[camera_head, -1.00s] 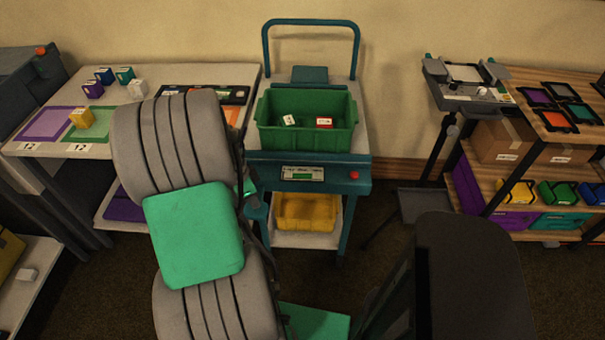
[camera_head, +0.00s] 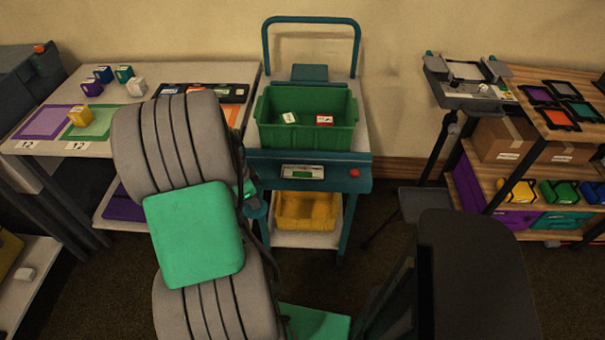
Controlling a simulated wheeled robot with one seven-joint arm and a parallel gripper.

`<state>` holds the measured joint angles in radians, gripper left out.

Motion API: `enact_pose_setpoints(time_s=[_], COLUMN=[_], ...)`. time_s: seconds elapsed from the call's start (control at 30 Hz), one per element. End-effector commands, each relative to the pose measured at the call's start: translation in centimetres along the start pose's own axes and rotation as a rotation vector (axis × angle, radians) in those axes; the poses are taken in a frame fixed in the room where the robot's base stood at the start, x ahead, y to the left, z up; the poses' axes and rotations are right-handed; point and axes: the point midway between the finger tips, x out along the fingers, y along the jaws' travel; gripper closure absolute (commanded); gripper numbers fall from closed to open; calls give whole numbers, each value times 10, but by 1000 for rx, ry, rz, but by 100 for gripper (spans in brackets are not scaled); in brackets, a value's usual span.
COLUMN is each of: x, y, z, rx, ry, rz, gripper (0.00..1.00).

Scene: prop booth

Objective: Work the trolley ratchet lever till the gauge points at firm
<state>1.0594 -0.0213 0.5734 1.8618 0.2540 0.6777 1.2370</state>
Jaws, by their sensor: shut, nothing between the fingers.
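The trolley (camera_head: 357,163) stands upright in the middle, teal with a tall push handle (camera_head: 311,22) at its back. A small pale gauge panel (camera_head: 302,171) with a green patch is on its front edge; its pointer and wording are too small to read. A red knob (camera_head: 354,173) sits right of the gauge. A teal rounded part (camera_head: 256,208) shows low at the trolley's left front, partly behind my arm; I cannot tell whether it is the ratchet lever. My grey and green arm covers the area left of the trolley. My gripper is hidden behind it.
A green crate (camera_head: 306,143) with two small blocks sits on the trolley, and a yellow bin (camera_head: 306,210) on its lower shelf. A table (camera_head: 215,73) with cubes is left. A tripod stand (camera_head: 446,137) and a wooden shelf (camera_head: 517,77) are right. Floor between trolley and tripod is partly clear.

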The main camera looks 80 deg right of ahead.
Motion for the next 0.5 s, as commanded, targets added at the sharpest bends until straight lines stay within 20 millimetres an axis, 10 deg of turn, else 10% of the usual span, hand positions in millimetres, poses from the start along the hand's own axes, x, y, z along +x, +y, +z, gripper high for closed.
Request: enact_pose_setpoints(time_s=[0.5], x=[28], y=[0], z=[6], rx=[0], ry=[0], rz=[1], gripper=[100])
